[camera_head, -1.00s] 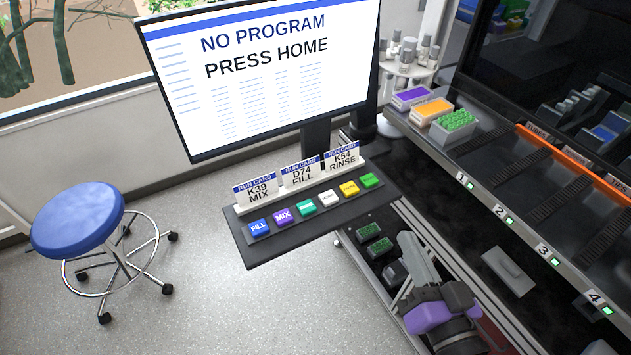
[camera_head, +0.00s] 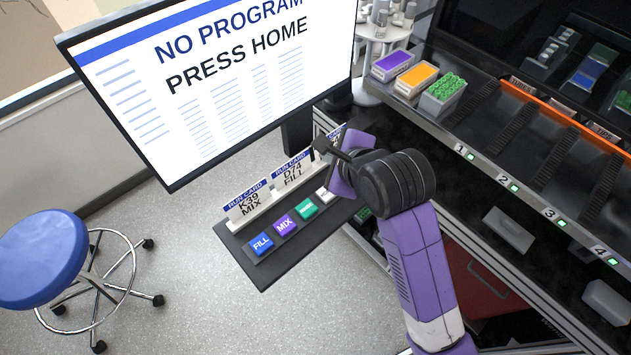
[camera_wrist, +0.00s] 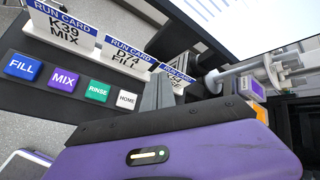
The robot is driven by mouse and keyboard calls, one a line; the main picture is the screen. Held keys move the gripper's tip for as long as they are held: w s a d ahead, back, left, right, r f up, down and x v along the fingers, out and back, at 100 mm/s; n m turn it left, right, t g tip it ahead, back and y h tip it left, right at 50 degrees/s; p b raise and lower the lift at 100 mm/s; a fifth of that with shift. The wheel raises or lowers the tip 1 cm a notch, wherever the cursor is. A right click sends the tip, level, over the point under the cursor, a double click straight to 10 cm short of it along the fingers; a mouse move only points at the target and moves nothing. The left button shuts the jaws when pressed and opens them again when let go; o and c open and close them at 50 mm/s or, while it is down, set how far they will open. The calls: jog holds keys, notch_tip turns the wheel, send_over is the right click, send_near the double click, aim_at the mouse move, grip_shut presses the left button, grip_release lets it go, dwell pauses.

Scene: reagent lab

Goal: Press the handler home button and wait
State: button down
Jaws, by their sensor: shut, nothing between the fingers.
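The small button panel (camera_head: 262,272) stands below the monitor. Its white HOME button (camera_wrist: 126,99) shows clearly in the wrist view; in the head view the white button (camera_head: 325,195) is partly covered by my gripper. My gripper (camera_head: 322,146) is shut and empty, above the right part of the panel by the run cards. In the wrist view its grey fingers (camera_wrist: 158,92) appear just right of HOME. Contact with any button cannot be told. The monitor (camera_head: 215,85) reads "NO PROGRAM PRESS HOME".
FILL (camera_head: 262,243), MIX (camera_head: 284,225) and RINSE (camera_head: 306,208) buttons sit left of HOME. Run cards (camera_head: 250,205) stand behind the buttons. A deck with numbered lanes (camera_head: 510,190) and coloured racks is on the right. A blue stool (camera_head: 40,262) stands on open floor at left.

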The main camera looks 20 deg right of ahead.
jog(key=shift+s+f+m+g, duration=0.4)
jog(key=shift+s+f+m, duration=0.25)
jog(key=shift+m, duration=0.55)
jog(key=b, duration=0.7)
send_over(329, 195)
notch_tip(329, 195, down, 7)
jog(key=shift+r, duration=0.1)
jog(key=shift+f+b, duration=0.45)
jog(key=shift+f, duration=0.55)
jog(key=shift+f, duration=0.4)
